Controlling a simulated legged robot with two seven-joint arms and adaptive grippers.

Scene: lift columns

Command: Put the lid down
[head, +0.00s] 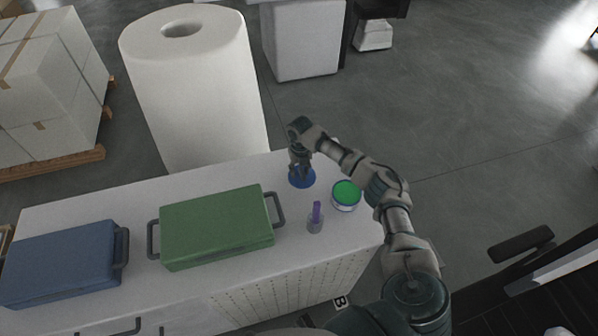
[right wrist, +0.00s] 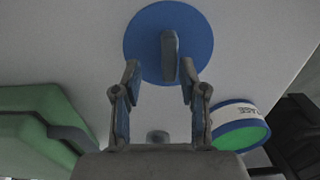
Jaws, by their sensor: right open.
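The blue round lid (head: 302,180) lies flat on the white worktop near its far edge. In the right wrist view the lid (right wrist: 143,40) shows with its upright grey-blue handle (right wrist: 169,56). My right gripper (head: 300,170) is above the lid, pointing down. In the wrist view my right gripper (right wrist: 160,80) is open, its fingertips apart on either side of the handle's near end, with gaps to it. The tin (head: 346,195) with a green top stands uncovered to the right of the lid; it also shows in the wrist view (right wrist: 240,126). My left gripper is out of view.
A green case (head: 217,226) and a blue case (head: 62,262) lie to the left on the worktop (head: 140,202). A large white roll (head: 195,95) stands behind.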

